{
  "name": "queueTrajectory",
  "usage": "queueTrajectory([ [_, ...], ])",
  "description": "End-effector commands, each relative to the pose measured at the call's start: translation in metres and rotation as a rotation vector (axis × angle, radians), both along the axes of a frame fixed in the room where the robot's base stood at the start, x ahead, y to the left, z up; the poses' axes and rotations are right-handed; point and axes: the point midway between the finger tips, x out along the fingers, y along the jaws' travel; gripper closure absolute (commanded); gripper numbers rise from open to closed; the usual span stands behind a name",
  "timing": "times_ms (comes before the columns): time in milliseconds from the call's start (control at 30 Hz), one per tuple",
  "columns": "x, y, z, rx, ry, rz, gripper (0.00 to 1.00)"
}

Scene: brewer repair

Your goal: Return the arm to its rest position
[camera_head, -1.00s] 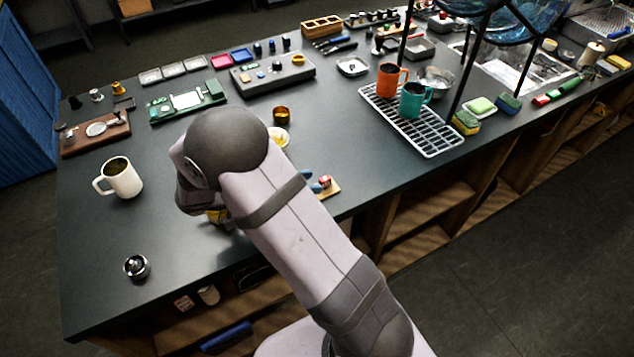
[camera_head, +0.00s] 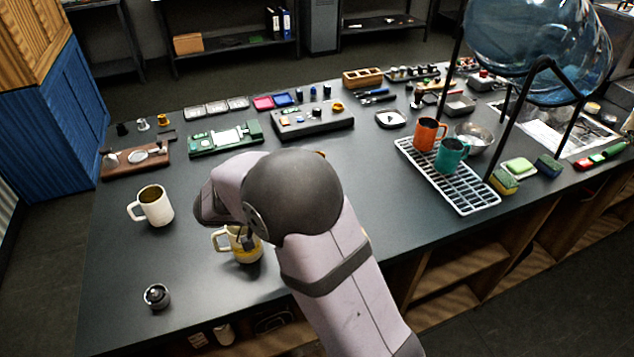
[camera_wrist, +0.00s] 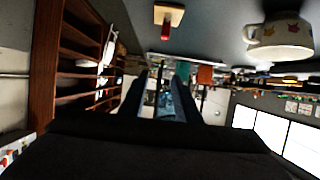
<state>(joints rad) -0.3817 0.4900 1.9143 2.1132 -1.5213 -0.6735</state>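My arm bends over the front of the counter in the head view. My gripper shows in the wrist view (camera_wrist: 161,98), with its two dark fingers apart and nothing seen between them. In the head view the arm mostly hides it. A cream mug with yellow (camera_head: 242,246) stands just left of the arm, with a dark part overlapping it that I cannot identify. A patterned white mug (camera_wrist: 280,38) shows at the upper right of the wrist view, clear of the fingers.
A white mug (camera_head: 153,205) and a small metal-and-black part (camera_head: 156,296) stand at left. A wire rack (camera_head: 456,187) holds an orange mug (camera_head: 428,134) and a teal mug (camera_head: 451,154). A wooden block with a red piece (camera_wrist: 168,18) shows in the wrist view. The left counter is fairly open.

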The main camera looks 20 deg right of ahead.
Motion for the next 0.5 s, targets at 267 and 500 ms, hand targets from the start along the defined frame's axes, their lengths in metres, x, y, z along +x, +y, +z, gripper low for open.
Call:
queueTrajectory([
  [267,0.020,-0.008,0.003,0.016,-0.056,0.077,0.71],
  [500,0.097,-0.012,0.016,0.103,-0.221,0.427,0.71],
])
